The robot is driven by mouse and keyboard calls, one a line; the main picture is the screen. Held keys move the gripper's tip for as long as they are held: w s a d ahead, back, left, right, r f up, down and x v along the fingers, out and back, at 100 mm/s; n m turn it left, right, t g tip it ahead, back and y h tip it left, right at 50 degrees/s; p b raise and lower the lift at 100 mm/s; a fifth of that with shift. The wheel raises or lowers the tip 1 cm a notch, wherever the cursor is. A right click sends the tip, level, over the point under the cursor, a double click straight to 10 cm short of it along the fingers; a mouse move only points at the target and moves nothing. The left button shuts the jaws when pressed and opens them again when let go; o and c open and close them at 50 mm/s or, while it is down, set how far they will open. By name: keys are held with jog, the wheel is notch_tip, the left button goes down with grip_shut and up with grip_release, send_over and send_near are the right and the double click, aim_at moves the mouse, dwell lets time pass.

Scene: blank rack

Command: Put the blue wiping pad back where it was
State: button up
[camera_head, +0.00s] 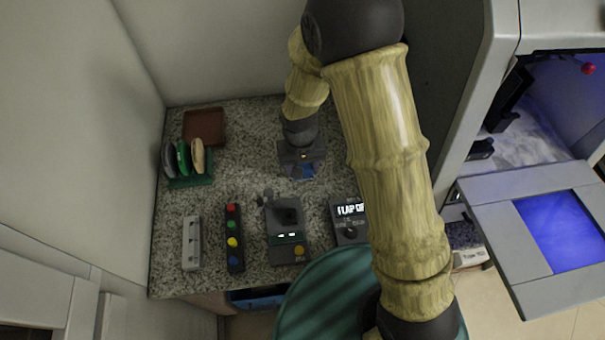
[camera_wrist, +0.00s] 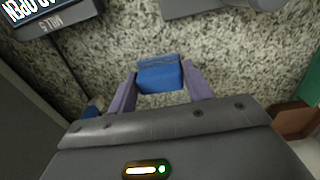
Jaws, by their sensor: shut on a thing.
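The blue wiping pad (camera_wrist: 158,76) sits between the two purple fingers of my gripper (camera_wrist: 160,84) in the wrist view. The gripper is shut on it. In the head view, the pad (camera_head: 307,171) shows as a small blue patch under my gripper (camera_head: 301,160), over the right part of the speckled counter (camera_head: 235,180). I cannot tell whether the pad touches the counter. A green rack (camera_head: 190,182) with several upright discs stands at the counter's left edge, well left of my gripper.
A brown tray (camera_head: 204,126) lies at the back left. Along the front stand a grey strip (camera_head: 191,243), a strip of coloured buttons (camera_head: 234,237), a device with a yellow knob (camera_head: 287,232) and a display box (camera_head: 348,220).

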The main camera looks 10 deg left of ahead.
jog(key=shift+f, duration=1.85)
jog(key=shift+f, duration=0.2)
jog(key=o, duration=0.9)
jog(key=shift+o, duration=0.2)
jog(key=shift+r, duration=0.1)
jog(key=r, duration=1.2)
jog(key=shift+s+a+r, duration=0.1)
jog(key=shift+a+r, duration=0.05)
jog(key=shift+a, duration=0.05)
